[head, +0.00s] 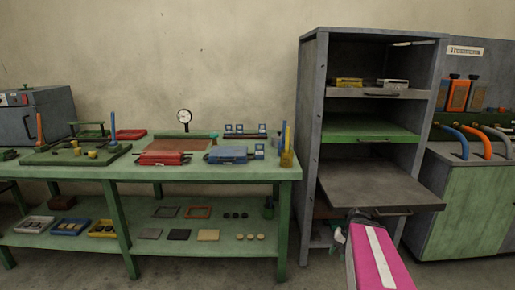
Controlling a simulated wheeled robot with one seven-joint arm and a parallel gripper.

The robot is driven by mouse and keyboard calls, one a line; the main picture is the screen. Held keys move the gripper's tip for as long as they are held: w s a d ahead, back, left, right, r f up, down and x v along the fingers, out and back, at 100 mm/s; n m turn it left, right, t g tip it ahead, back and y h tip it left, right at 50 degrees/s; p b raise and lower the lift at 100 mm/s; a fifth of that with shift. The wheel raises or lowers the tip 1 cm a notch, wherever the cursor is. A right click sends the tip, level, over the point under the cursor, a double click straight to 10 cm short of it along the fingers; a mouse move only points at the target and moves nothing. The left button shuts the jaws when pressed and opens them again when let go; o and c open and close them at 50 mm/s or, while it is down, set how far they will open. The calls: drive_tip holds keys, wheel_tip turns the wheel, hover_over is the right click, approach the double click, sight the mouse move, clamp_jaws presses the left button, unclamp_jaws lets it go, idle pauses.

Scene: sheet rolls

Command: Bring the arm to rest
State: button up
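A pink arm part with a white stripe (380,258), which looks like mine, rises from the bottom edge at the right of centre. Small grey parts at its upper left, perhaps my gripper (340,237), show just below the pulled-out grey shelf (375,188). The fingers cannot be made out, so I cannot tell whether they are open or shut or hold anything. I also cannot tell whether the arm touches the shelf's front edge or only overlaps it in the picture.
The grey cabinet (310,130) has a green shelf (365,128) and an upper shelf with two small boxes. A green workbench (215,176) with tools and trays stands to the left. A green cabinet (465,205) with hoses stands to the right. Floor shows in front.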

drive_tip(key=a+n+h, duration=0.3)
drive_tip(key=a+n, duration=0.1)
drive_tip(key=a, duration=0.9)
drive_tip(key=shift+a+h, duration=0.2)
drive_tip(key=shift+h, duration=0.2)
drive_tip(key=shift+f, duration=0.1)
